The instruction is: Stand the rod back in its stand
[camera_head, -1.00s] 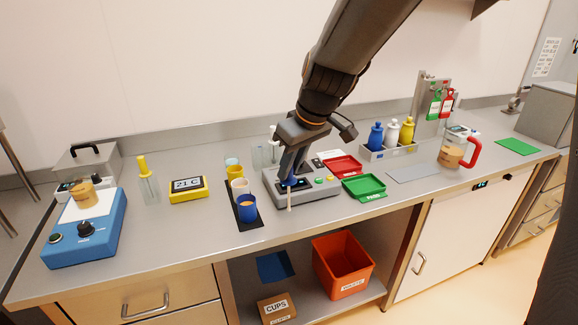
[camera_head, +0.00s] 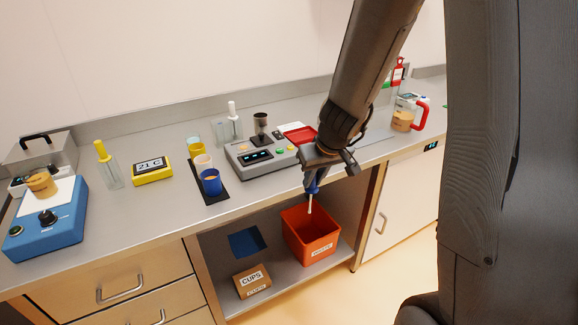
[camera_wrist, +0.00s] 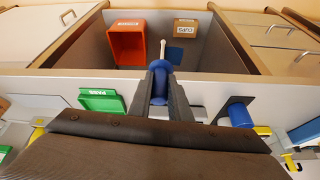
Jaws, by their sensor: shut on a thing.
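The rod (camera_head: 310,203) has a blue handle and a thin pale shaft. My gripper (camera_head: 314,178) is shut on the blue handle, and the shaft points down in front of the bench edge, above the orange bin. In the wrist view the blue handle (camera_wrist: 159,67) sits between my fingers, with the pale shaft standing out beyond it. At the back of the bench is a clear holder (camera_head: 223,132) that looks empty. Beside it a clear holder (camera_head: 236,126) has a white-handled rod. A yellow-handled rod stands in another clear holder (camera_head: 112,178) at the left.
A grey machine (camera_head: 268,163) with a dark hopper cup is on the bench, beside a black mat (camera_head: 222,196) with cups. A yellow display (camera_head: 152,168) and a blue device (camera_head: 55,234) stand at left. The orange bin (camera_head: 318,247) is on the shelf below.

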